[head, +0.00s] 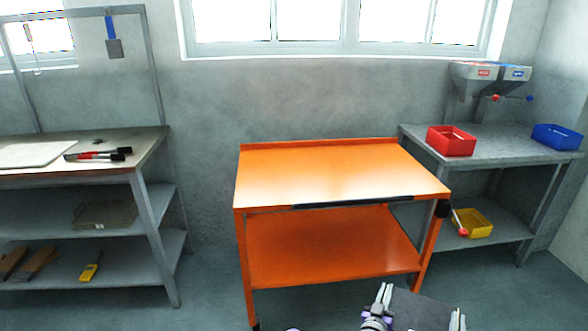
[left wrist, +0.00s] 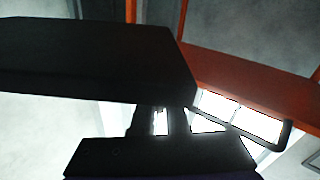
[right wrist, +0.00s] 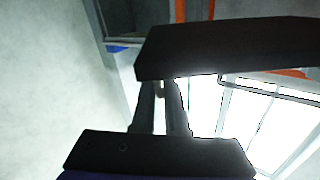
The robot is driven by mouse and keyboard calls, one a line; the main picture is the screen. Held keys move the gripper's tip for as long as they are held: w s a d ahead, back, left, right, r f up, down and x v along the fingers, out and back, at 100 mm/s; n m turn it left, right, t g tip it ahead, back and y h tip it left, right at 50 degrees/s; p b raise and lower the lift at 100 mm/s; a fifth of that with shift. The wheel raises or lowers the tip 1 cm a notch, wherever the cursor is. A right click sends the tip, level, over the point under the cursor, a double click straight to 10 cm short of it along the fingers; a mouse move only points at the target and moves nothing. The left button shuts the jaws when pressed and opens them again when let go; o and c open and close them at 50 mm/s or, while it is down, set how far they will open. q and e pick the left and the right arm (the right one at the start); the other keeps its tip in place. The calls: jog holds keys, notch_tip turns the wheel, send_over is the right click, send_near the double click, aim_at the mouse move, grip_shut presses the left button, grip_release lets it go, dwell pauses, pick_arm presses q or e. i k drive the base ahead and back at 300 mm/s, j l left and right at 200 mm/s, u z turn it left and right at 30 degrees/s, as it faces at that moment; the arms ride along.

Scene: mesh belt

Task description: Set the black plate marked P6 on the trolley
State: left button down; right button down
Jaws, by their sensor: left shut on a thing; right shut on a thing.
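The black plate (head: 424,310) is at the bottom of the head view, partly cut off by the frame edge; no P6 marking can be read. My left gripper (head: 384,293) is shut on its left side and my right gripper (head: 457,319) on its right side. The plate also shows dark in the left wrist view (left wrist: 90,62) and the right wrist view (right wrist: 235,46), with the fingers meeting it. The orange trolley (head: 335,174) has a bare top and a bare lower shelf. The plate is on the near side of the trolley, apart from its top.
A grey bench (head: 495,146) at right holds a red bin (head: 451,141) and a blue bin (head: 557,137), with a yellow bin (head: 472,223) below. Floor between workbench and trolley is clear.

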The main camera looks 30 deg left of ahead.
aim_at(274, 169)
jog(key=u, duration=0.95)
